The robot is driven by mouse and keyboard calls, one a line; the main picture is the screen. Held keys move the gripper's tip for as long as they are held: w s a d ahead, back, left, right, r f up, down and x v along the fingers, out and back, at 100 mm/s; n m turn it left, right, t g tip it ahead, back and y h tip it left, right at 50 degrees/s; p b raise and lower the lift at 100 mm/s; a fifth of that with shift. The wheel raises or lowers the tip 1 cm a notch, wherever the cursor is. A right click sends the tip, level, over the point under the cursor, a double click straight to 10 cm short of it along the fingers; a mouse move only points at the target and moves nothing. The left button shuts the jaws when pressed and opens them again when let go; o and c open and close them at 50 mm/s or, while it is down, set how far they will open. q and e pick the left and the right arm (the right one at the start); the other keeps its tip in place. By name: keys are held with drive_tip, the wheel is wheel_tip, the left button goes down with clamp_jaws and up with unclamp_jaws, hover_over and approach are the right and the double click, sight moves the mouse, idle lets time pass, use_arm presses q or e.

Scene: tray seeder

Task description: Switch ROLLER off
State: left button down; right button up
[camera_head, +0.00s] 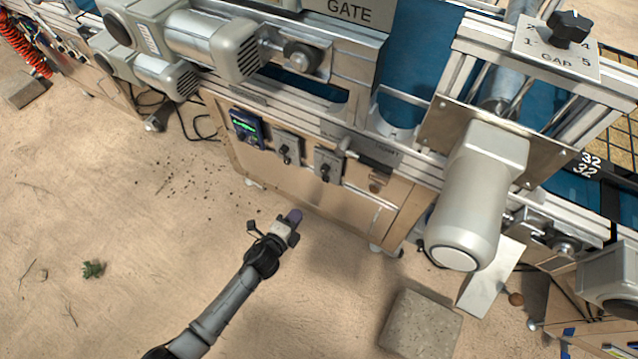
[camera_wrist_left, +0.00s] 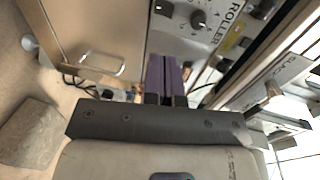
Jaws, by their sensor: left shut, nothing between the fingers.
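In the left wrist view the ROLLER panel (camera_wrist_left: 182,42) is a grey plate with a dark knob (camera_wrist_left: 198,20) and small numbers around it. A second small dark control (camera_wrist_left: 160,8) sits at its top edge, cut by the frame; its setting is unclear. My left gripper (camera_head: 293,216) is in front of the machine's wooden cabinet in the head view, apart from the controls. Its purple fingers (camera_wrist_left: 167,78) are shut and empty, pointing toward the panel in the left wrist view. In the head view I cannot tell which grey box is ROLLER. My right gripper is out of view.
Two grey switch boxes (camera_head: 287,147) (camera_head: 327,165) and a blue display unit (camera_head: 246,129) are on the cabinet (camera_head: 340,205). A large grey motor (camera_head: 470,200) juts out at right. A stone block (camera_head: 421,323) lies on the floor. The floor at left is mostly clear.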

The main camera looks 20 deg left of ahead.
use_arm(q)
drive_tip(key=shift+w, duration=0.2)
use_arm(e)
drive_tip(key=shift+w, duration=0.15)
use_arm(q)
drive_tip(key=b, duration=0.6)
approach(323, 178)
drive_tip(key=a+f+x, duration=0.1)
drive_tip(key=x, duration=0.5)
drive_tip(key=shift+w+d+r+b, duration=0.3)
drive_tip(key=shift+w+d+b, duration=0.1)
drive_tip(key=shift+w+d, duration=0.2)
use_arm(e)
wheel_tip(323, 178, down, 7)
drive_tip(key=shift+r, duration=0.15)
